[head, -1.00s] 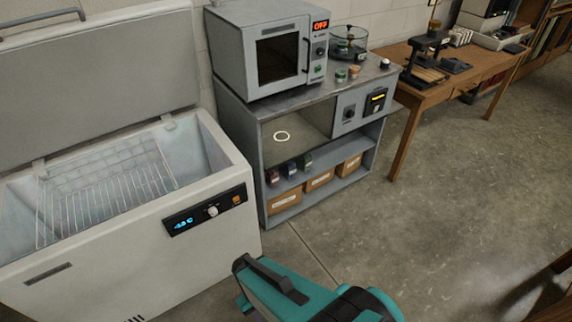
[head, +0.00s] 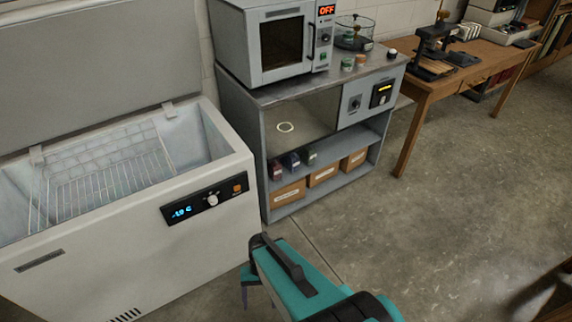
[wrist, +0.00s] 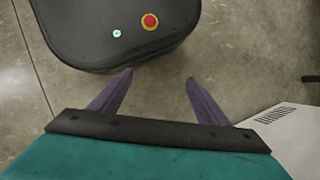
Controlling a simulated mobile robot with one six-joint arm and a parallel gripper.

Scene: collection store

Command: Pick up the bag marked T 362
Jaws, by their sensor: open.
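I cannot make out a bag marked T 362 in either view. My gripper (wrist: 159,78) is open and empty in the wrist view, its two purple fingers apart above the bare floor. In the head view its teal body is at the bottom centre, in front of the freezer and the grey cabinet, with the fingers partly hidden.
An open chest freezer (head: 130,245) with a wire rack (head: 110,175) stands at left. A grey cabinet (head: 232,130) bears a microwave (head: 252,45); its shelves hold small dark items (head: 291,161) and labelled boxes (head: 323,175). A wooden table (head: 480,68) stands behind right. Floor (head: 450,190) is clear.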

